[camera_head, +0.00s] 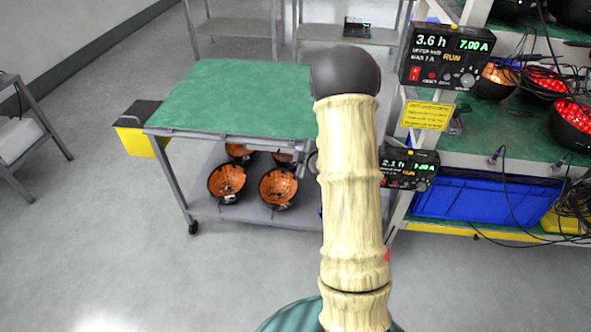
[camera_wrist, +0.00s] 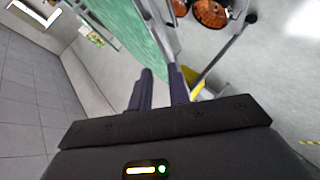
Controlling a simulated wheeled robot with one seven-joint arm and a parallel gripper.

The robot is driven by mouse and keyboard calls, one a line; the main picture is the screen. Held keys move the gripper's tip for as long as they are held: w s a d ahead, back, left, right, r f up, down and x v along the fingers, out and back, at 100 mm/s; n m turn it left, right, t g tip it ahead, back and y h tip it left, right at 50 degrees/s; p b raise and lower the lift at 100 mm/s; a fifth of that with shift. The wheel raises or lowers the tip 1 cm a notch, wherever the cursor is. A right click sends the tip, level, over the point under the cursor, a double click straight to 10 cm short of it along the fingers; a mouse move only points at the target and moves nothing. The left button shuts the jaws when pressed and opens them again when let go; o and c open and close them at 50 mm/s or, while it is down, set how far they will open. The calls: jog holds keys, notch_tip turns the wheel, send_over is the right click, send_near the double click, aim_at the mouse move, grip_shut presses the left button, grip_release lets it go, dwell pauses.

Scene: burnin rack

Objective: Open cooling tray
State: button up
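No part is plainly marked as the cooling tray. A wheeled cart with a green top (camera_head: 235,95) stands left of centre in the head view. Its front edge has a grey rail, and I cannot tell whether this belongs to a tray. My arm hides the cart's right end. In the wrist view the green top (camera_wrist: 138,38) runs up beyond my gripper (camera_wrist: 160,72). My gripper's two dark fingers are apart with nothing seen between them. It appears not to touch the cart. My gripper is not visible in the head view.
Orange-lined bowls (camera_head: 278,187) sit on the cart's lower shelf. A black-and-yellow box (camera_head: 140,128) hangs at its left end. A rack with a timer box (camera_head: 447,57) and a blue crate (camera_head: 485,197) stands at right. Floor is free at left and front.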

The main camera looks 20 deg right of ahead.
jog(key=s+d+f+n+t+y+b, duration=0.2)
jog(key=d+f+n+t+b, duration=0.1)
jog(key=f, duration=0.5)
jog(key=s+d+f+n+t+y+b, duration=0.2)
jog(key=d+f+n+t+b, duration=0.2)
jog(key=f, duration=0.5)
jog(key=d+n+b, duration=0.1)
jog(key=n, duration=0.1)
jog(key=shift+s+n, duration=0.3)
jog(key=x, duration=1.7)
jog(key=shift+w+a, duration=0.2)
jog(key=shift+a, duration=0.05)
jog(key=shift+f, duration=0.1)
grip_shut()
